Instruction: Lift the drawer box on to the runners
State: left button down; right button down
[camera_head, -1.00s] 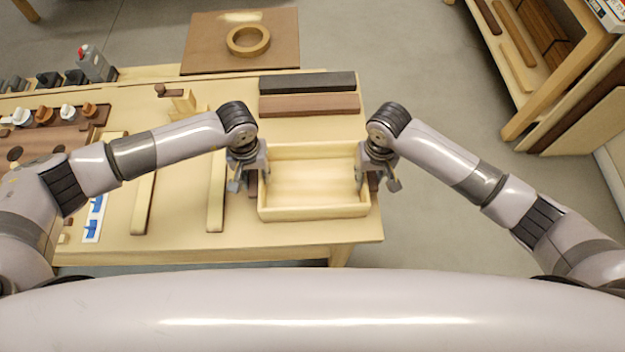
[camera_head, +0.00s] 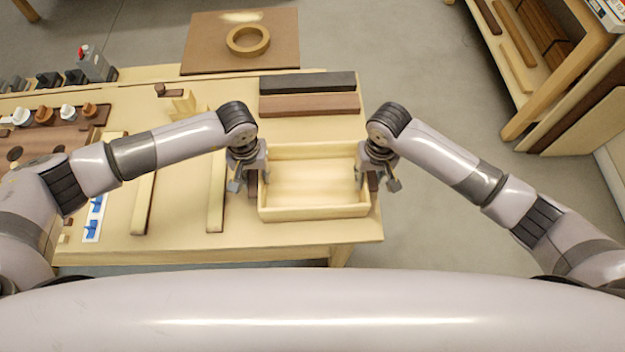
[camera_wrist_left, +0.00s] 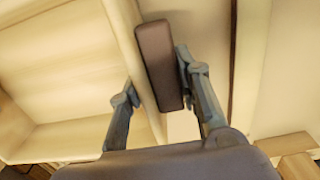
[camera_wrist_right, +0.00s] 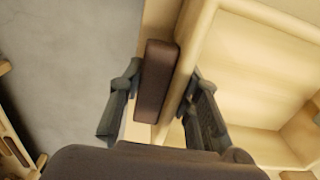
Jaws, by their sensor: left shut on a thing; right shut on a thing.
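The drawer box (camera_head: 313,212) is a pale open wooden tray, lying level at the right end of the bench. My left gripper (camera_head: 254,178) is at its left wall and my right gripper (camera_head: 369,178) at its right wall. Each is closed with one finger inside the box and one outside. A dark brown block sits between the fingers against the wall, in the left wrist view (camera_wrist_left: 159,65) and the right wrist view (camera_wrist_right: 156,80). Two pale strips with dark edges, left strip (camera_head: 144,200) and right strip (camera_head: 216,195), lie left of the box; I cannot tell whether these are the runners.
A black bar (camera_head: 307,83) and a brown bar (camera_head: 310,105) lie behind the box. Several small tools and knobs (camera_head: 45,116) crowd the left of the bench. A tape-like ring (camera_head: 248,40) rests on a brown board behind. A wooden rack (camera_head: 540,90) stands at right.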

pick_arm(q)
jog(key=shift+w+r, duration=0.1)
jog(key=shift+r, duration=0.05)
pick_arm(e)
jog(key=shift+w+r, duration=0.1)
jog(key=shift+r, duration=0.05)
